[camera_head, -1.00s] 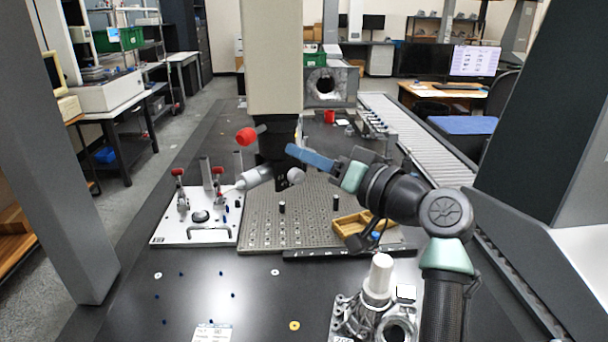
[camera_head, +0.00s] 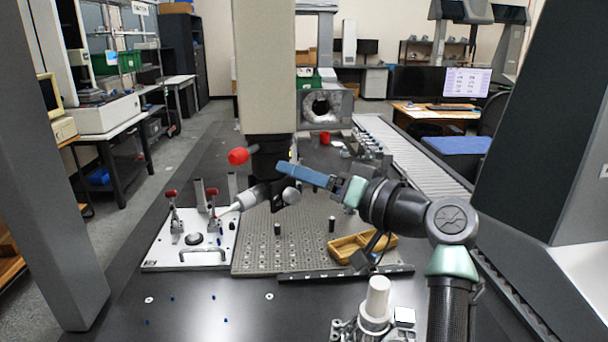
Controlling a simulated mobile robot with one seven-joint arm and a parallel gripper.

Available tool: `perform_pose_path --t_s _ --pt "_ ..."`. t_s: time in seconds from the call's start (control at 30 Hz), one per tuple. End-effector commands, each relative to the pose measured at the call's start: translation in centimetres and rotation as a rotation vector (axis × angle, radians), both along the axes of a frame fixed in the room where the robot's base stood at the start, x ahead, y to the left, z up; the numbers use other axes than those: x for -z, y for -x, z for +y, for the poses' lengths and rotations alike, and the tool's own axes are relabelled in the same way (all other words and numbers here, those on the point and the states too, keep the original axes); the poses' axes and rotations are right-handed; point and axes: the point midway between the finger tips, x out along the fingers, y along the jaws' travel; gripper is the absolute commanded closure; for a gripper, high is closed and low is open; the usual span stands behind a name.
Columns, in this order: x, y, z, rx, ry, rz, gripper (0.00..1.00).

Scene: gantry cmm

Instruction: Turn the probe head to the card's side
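The probe head (camera_head: 268,165) is a black unit under the beige column. A red knob (camera_head: 238,156) sticks out on its left. Its pale probe (camera_head: 247,199) points left and slightly down, toward the white fixture plate. A grey rounded end (camera_head: 291,195) shows on its right. My gripper (camera_head: 281,168) reaches in from the right. Its long blue finger lies at the head's right side, with the tip at or just in front of it; I cannot tell whether they touch. The finger gap is hidden. The card is not in view now.
The white fixture plate (camera_head: 160,255) with red-tipped clamps lies left of the perforated plate (camera_head: 285,240). A wooden tray (camera_head: 345,250) sits on the right. A metal casting with a white cylinder (camera_head: 377,297) stands at the front. The dark table front left is mostly clear.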

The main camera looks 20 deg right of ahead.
Motion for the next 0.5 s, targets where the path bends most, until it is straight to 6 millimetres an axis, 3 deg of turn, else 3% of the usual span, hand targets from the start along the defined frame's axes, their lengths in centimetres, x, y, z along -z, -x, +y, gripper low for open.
perform_pose_path --t_s 0.27,0.5 --pt "0.0 0.4 -0.2 0.001 0.000 0.000 0.39" --pt "0.1 4.0 -2.0 0.005 0.001 -0.002 0.39"
